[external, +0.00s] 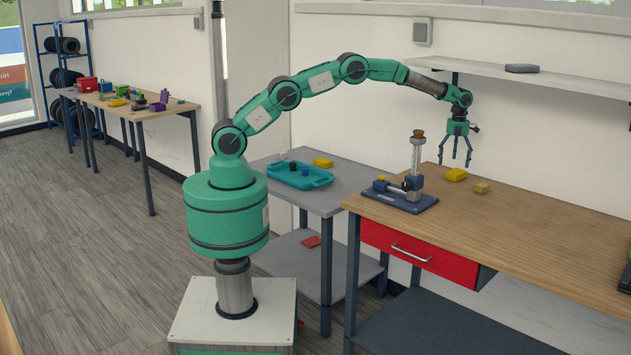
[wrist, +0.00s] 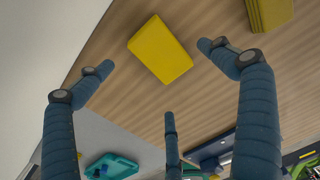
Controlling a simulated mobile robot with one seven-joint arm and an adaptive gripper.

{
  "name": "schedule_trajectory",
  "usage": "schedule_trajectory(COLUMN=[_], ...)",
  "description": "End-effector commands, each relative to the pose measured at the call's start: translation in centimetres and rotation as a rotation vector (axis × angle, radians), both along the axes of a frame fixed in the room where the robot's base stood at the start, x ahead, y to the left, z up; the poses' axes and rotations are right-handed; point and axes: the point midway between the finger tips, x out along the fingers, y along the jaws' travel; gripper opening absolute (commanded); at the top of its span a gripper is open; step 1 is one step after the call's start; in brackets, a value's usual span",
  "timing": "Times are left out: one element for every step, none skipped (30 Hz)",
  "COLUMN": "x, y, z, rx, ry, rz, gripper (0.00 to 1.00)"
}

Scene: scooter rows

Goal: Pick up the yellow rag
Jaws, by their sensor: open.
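Two yellow things lie on the wooden workbench; I cannot tell for certain which is the yellow rag. One is a bright yellow flat block (external: 456,174), which shows in the wrist view (wrist: 160,49) between and beyond my fingertips. The other is a duller yellow, ridged piece like a folded stack (external: 482,188), at the top right of the wrist view (wrist: 269,14). My gripper (external: 455,161) points down above the bench near the bright block. Its fingers (wrist: 158,76) are spread open and hold nothing.
A dark blue stand with an upright clear tube (external: 416,160) is left of the yellow things. A grey table with a teal tray (external: 300,178) and another yellow piece (external: 323,162) stands further left. A wall shelf (external: 560,82) hangs above the bench. The bench's middle is clear.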

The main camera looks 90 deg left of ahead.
Motion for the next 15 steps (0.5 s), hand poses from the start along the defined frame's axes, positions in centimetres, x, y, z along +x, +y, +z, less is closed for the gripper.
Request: schedule_trajectory(x=[0.34,0.49,0.62,0.69,0.73,0.77,0.77,0.77,0.77,0.77,0.76,0.76,0.75,0.75,0.74], y=[0.36,0.5,0.64,0.71,0.75,0.79,0.79,0.79,0.79,0.79,0.78,0.78,0.79,0.78,0.78], z=[-0.07,-0.13,-0.22,-0.27,-0.29,-0.3,-0.3,-0.3,-0.29,-0.29,-0.29,-0.29,-0.28,-0.29,-0.33], rx=[0.001,0.002,0.002,0.003,0.002,0.002,0.003,0.003,0.003,0.003,0.002,0.002,0.002,0.002,0.002], ry=[-0.006,-0.009,-0.012,-0.012,-0.014,-0.014,-0.014,-0.014,-0.014,-0.014,-0.014,-0.014,-0.014,-0.014,-0.014], rz=[-0.009,-0.014,-0.019,-0.022,-0.024,-0.025,-0.026,-0.026,-0.026,-0.025,-0.025,-0.025,-0.025,-0.025,-0.025], gripper=[0.94,0.94,0.94,0.94,0.94,0.94,0.94,0.94,0.94,0.94,0.94,0.94,0.94,0.94,0.94])
